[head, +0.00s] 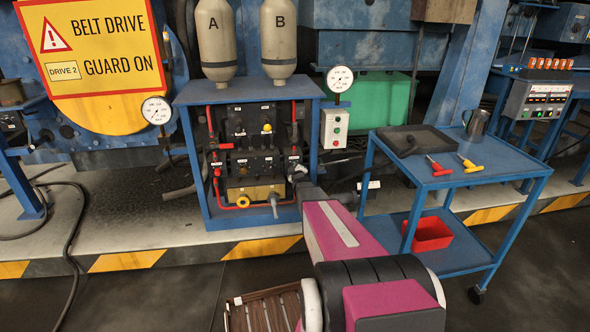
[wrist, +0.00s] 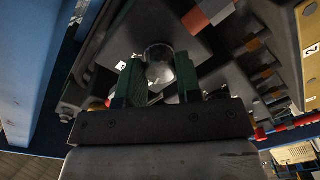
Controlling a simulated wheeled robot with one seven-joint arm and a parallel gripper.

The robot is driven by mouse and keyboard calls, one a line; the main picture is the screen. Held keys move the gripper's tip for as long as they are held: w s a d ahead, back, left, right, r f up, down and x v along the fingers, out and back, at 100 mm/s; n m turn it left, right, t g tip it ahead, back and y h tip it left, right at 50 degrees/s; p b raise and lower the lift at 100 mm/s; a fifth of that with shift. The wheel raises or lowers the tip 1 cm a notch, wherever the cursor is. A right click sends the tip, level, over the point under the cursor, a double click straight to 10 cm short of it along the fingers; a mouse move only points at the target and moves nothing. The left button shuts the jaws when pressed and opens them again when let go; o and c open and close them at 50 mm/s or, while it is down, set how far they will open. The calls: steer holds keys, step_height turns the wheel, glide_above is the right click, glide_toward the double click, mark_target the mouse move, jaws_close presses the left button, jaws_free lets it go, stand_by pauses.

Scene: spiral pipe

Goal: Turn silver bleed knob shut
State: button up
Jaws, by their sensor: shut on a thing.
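The silver bleed knob (wrist: 158,50) is a round, shiny knob in the upper middle of the wrist view. My gripper (wrist: 159,72) has its two green fingers on either side of it, shut on the knob. In the head view my gripper (head: 299,172) is at the right side of the dark valve panel (head: 250,150), under the bottles. The knob itself cannot be made out there, as my gripper and arm cover that spot. How far the knob is turned cannot be told.
Red pipes (head: 211,130) run beside the panel inside a blue frame (head: 190,150). A yellow knob (head: 266,128) and a grey handle (head: 273,205) are close by. A blue cart (head: 500,172) with red and yellow tools stands right of my arm.

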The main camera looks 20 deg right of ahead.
steer(key=n, duration=0.4)
steer(key=shift+a+n, duration=0.1)
steer(key=shift+n, duration=0.2)
stand_by(0.6)
steer(key=o, duration=0.9)
steer(key=shift+o, duration=0.2)
steer(key=s+a, duration=0.1)
steer(key=s, duration=0.9)
steer(key=shift+s+a+r, duration=0.15)
steer(key=shift+s+r, duration=0.05)
steer(key=shift+s, duration=0.2)
